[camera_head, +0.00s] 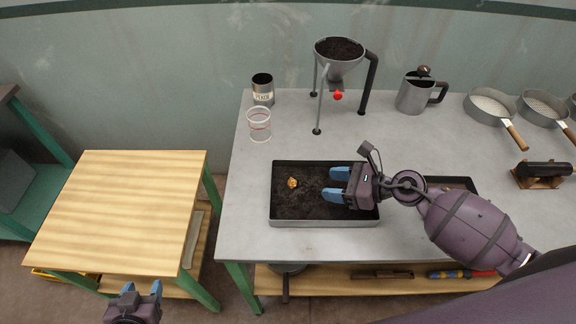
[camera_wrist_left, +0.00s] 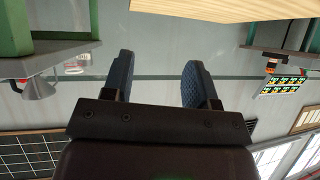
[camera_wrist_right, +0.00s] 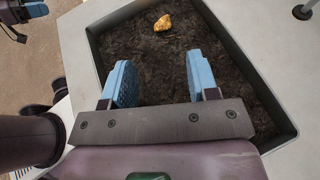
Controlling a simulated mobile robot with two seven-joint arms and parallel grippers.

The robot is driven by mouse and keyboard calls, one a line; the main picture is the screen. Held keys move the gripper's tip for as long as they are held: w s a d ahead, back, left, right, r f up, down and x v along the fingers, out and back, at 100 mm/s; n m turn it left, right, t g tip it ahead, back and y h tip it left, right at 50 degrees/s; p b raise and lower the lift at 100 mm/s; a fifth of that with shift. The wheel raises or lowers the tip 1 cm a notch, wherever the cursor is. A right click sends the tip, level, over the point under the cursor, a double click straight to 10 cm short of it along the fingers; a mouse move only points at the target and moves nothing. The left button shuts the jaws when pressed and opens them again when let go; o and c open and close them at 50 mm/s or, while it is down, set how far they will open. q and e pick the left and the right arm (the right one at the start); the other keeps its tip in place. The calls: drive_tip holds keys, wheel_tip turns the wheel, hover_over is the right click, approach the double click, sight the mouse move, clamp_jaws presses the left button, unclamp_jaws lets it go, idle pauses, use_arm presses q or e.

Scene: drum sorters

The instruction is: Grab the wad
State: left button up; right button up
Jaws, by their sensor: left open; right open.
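The wad (camera_head: 292,183) is a small golden-brown lump lying on dark soil in the left half of a black tray (camera_head: 325,223). The wad also shows in the right wrist view (camera_wrist_right: 162,23), beyond the fingertips. My right gripper (camera_head: 334,186) is open, with blue fingers over the soil to the right of the wad. Its fingers point toward the wad but are apart from it, with nothing between them. My left gripper (camera_head: 143,289) is open and empty at the bottom left, in front of the wooden table and away from the tray.
A wooden table (camera_head: 130,200) stands left of the grey workbench (camera_head: 245,215). On the bench are a funnel stand with soil (camera_head: 340,62), a clear cup (camera_head: 259,125), a can (camera_head: 263,90), a metal jug (camera_head: 413,95) and sieves (camera_head: 490,106). The bench between tray and cup is clear.

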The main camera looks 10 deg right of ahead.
sight(293, 181)
drive_tip(key=shift+w+a+f, duration=0.15)
drive_tip(key=x, duration=0.4)
drive_tip(key=shift+a, duration=0.15)
drive_tip(key=shift+w+a+f, duration=0.25)
drive_tip(key=shift+w+a, duration=0.1)
drive_tip(key=shift+a, duration=0.25)
drive_tip(key=shift+x, duration=2.25)
use_arm(q)
drive_tip(key=shift+s+a+f, duration=0.1)
drive_tip(key=shift+s+f, duration=0.05)
drive_tip(key=shift+s, duration=0.5)
use_arm(e)
drive_tip(key=shift+w, duration=0.1)
drive_tip(key=shift+c, duration=0.4)
drive_tip(key=shift+d, duration=0.1)
drive_tip(key=c, duration=0.5)
use_arm(q)
drive_tip(key=shift+s+f, duration=0.15)
drive_tip(key=shift+s, duration=0.15)
use_arm(e)
drive_tip(key=shift+c, duration=0.7)
